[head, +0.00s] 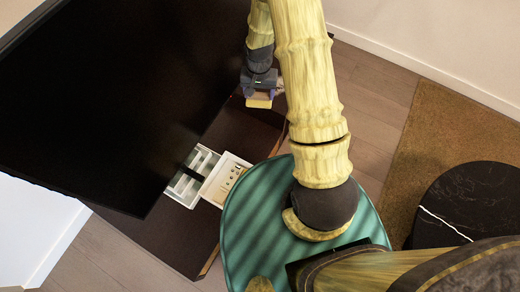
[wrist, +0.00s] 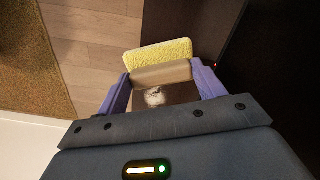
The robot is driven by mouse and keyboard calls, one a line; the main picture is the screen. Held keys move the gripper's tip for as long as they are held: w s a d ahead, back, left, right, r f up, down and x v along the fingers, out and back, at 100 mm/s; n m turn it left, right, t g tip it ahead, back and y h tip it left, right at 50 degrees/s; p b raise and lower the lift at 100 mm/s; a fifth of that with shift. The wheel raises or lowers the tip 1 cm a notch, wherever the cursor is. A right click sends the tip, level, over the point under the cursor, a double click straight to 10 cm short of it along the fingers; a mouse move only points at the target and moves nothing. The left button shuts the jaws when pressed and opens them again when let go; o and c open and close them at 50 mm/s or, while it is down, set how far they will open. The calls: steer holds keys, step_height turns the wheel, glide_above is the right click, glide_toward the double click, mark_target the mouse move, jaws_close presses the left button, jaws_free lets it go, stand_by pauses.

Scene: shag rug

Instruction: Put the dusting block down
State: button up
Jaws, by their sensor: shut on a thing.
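The dusting block has a yellow fuzzy pad and a brown body. In the wrist view, the dusting block (wrist: 158,54) sits across the tips of my gripper's two purple fingers. My gripper (wrist: 162,76) is shut on its brown body, and the yellow pad sticks out beyond the fingertips. In the head view, the block (head: 259,101) shows below my gripper (head: 260,91), over or near the dark brown furniture top. I cannot tell whether the block touches that surface.
A large black screen (head: 110,90) fills the left of the head view, close beside my gripper. A white divided tray (head: 190,180) and a pale box (head: 224,178) lie on the dark brown top (head: 240,135). A black round marble table (head: 470,203) stands on a brown rug (head: 430,140).

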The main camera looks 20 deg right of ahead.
step_height(320, 180, down, 26)
steer(key=m+b, duration=0.4)
steer(key=b, duration=1.9)
steer(key=shift+s+m+b, duration=0.35)
steer(key=shift+s+m, duration=0.05)
steer(key=shift+s, duration=0.05)
steer(key=shift+f+b, duration=1.25)
steer(key=shift+f, duration=1.2)
steer(key=shift+f+b, duration=1.35)
steer(key=shift+f, duration=1.1)
steer(key=shift+f, duration=0.15)
steer(key=o, duration=1.1)
steer(key=shift+c, duration=0.2)
